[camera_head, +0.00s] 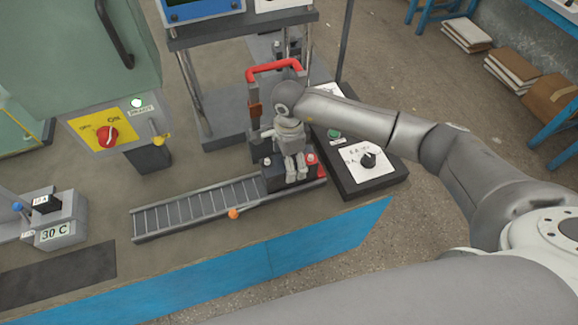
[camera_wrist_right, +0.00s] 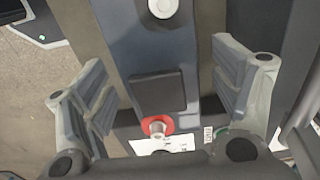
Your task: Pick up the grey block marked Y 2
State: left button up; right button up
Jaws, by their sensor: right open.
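My right gripper (camera_head: 297,170) is open, pointing down over a dark grey block (camera_head: 274,178) at the right end of the slatted rail (camera_head: 200,207). In the right wrist view, the fingers stand apart on either side of this block (camera_wrist_right: 122,62), which has a black square pad, a metal post in a red ring and a pale round knob. A small label (camera_wrist_right: 208,134) shows beside the red ring, too small to read. I cannot read Y 2 on any block. My left gripper is not in view.
A grey block marked 30 C (camera_head: 58,229) is at the left. An orange ball (camera_head: 233,213) sits at the rail's front edge. The table's blue front edge is close.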

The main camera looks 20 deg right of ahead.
jog(key=shift+f, duration=1.55)
grip_shut()
jog(key=shift+w+r, duration=0.15)
jog(key=shift+w, duration=0.05)
